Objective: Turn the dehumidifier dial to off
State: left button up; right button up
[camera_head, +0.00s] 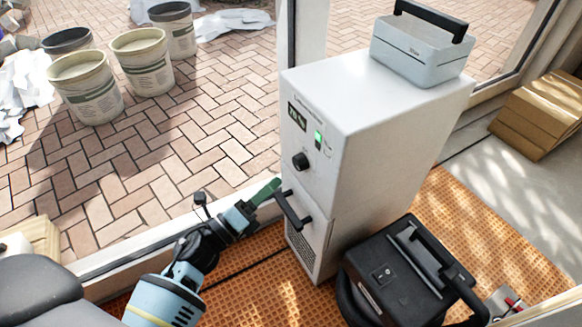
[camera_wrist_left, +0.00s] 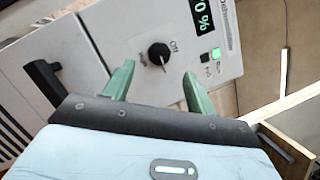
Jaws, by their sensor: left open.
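The white dehumidifier (camera_head: 345,150) stands upright on orange matting. Its black dial (camera_head: 300,161) is on the front face, below a small display (camera_head: 297,116) and a lit green switch (camera_head: 319,139). The dial (camera_wrist_left: 158,54) also shows in the left wrist view, with "Off" printed near it. My left gripper (camera_head: 272,190) has green fingers and is in front of the machine, lower than the dial. In the left wrist view its fingers (camera_wrist_left: 158,84) are open and apart, with the dial beyond the gap between the tips. Nothing is between the fingers. My right gripper is not in view.
A black handle (camera_head: 293,209) sticks out of the front below the dial, close to the left gripper. A grey box (camera_head: 420,50) sits on top. A black machine (camera_head: 405,275) stands in front at right. Several buckets (camera_head: 141,62) stand outside on brick paving.

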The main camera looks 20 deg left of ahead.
aim_at(295, 164)
pick_arm(q)
jog(key=x, duration=0.5)
jog(key=shift+x, duration=0.8)
jog(key=shift+w+d, duration=0.1)
jog(key=shift+w, duration=0.05)
